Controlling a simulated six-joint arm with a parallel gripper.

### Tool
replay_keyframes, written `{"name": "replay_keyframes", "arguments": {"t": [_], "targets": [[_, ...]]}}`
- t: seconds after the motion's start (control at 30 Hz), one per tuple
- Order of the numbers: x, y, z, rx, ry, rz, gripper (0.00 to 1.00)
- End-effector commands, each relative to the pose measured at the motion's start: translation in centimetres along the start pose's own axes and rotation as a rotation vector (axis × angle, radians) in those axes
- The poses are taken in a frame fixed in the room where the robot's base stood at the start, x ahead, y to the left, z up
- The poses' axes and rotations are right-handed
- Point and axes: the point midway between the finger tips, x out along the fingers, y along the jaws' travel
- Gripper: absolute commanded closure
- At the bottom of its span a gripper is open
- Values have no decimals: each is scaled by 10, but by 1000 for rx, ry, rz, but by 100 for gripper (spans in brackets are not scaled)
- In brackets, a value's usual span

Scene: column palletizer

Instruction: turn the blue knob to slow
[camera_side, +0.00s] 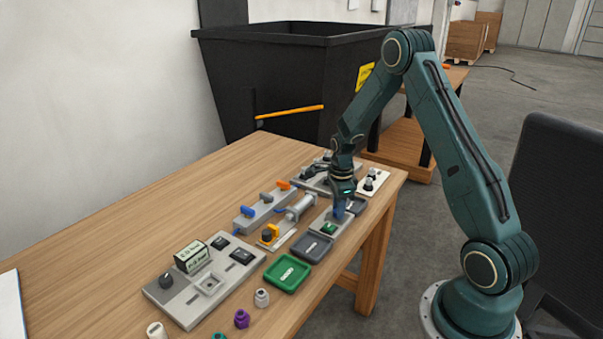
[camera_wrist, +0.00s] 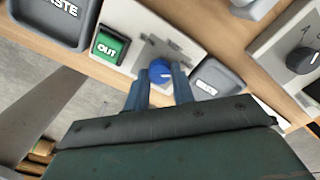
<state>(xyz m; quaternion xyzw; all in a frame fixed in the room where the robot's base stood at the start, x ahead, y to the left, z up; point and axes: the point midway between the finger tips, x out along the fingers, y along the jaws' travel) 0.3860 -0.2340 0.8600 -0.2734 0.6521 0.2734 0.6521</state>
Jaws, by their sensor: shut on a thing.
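The blue knob (camera_wrist: 160,72) shows in the wrist view, with a white mark on its top. It sits on a pale panel (camera_wrist: 138,20) beside a green button marked OUT (camera_wrist: 110,46). My gripper (camera_wrist: 161,80) has its two blue-grey fingers on either side of the knob and is shut on it. In the side view my gripper (camera_side: 342,207) reaches down to this panel at the table's right side and hides the knob. The slow mark on the panel cannot be read.
A dark tray (camera_wrist: 73,40) lies beside the panel and a smaller grey tray (camera_wrist: 232,78) on its other side. A panel with a black knob (camera_wrist: 303,60) stands near. In the side view, a blue-and-orange-handled valve block (camera_side: 262,212) and a green tray (camera_side: 287,272) stand nearby.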

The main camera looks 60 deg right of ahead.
Motion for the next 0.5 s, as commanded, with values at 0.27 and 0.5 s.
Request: {"name": "replay_keyframes", "arguments": {"t": [0.27, 0.5], "targets": [[0, 0, 0, -82, 0, 0, 98], [-1, -1, 0, -242, 0, 0, 98]]}}
